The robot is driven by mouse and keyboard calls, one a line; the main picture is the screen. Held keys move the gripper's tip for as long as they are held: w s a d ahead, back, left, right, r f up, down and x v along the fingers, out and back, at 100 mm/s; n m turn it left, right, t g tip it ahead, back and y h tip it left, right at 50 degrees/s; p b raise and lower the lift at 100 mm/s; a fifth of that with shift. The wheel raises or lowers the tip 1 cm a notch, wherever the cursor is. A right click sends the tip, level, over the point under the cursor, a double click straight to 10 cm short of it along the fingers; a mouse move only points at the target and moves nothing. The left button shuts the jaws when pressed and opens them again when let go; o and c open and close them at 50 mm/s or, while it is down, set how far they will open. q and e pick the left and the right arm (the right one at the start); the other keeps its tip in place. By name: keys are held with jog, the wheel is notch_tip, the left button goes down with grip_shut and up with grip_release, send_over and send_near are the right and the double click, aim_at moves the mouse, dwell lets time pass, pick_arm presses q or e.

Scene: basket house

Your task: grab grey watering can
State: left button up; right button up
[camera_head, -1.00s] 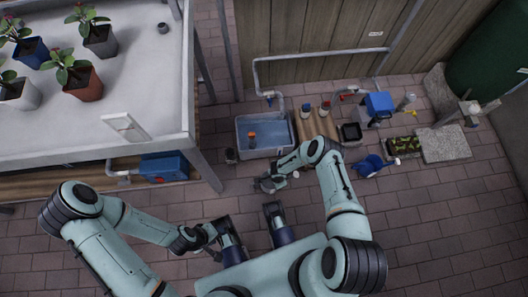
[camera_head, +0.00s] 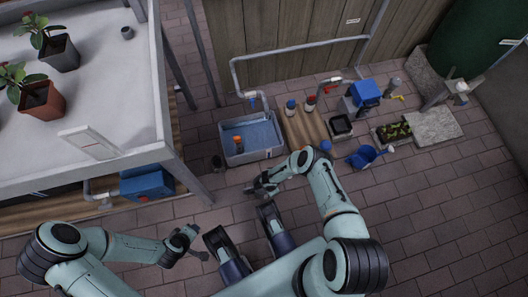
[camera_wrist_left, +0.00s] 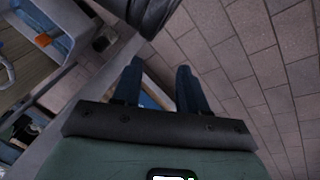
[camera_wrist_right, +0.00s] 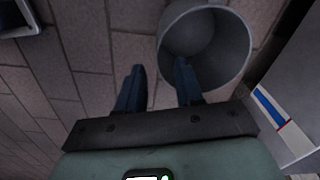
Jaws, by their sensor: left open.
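A grey open-topped round vessel (camera_wrist_right: 205,45) stands on the paving in the right wrist view. No spout or handle of it shows there, so I cannot confirm it is the watering can. My right gripper (camera_wrist_right: 158,88) is open, its right finger overlapping the vessel's near side; I cannot tell if they touch. In the head view the right gripper (camera_head: 256,189) is low over the paving, in front of the blue tub. My left gripper (camera_wrist_left: 157,85) is open and empty; in the head view it (camera_head: 200,254) is at lower left.
A blue watering can (camera_head: 364,158) is farther right. The plant table (camera_head: 130,140) is at left. Paving at lower right is clear.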

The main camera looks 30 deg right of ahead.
notch_tip(320, 180, down, 4)
jog(key=shift+r+b, duration=0.15)
jog(key=shift+b, duration=1.05)
jog(key=shift+w+d, duration=0.1)
pick_arm(q)
jog(key=s+a+f+g, duration=0.1)
jog(key=s+f+g, duration=0.1)
jog(key=s+f, duration=0.3)
jog(key=shift+s+f, duration=0.25)
jog(key=shift+s, duration=0.05)
pick_arm(e)
grip_shut()
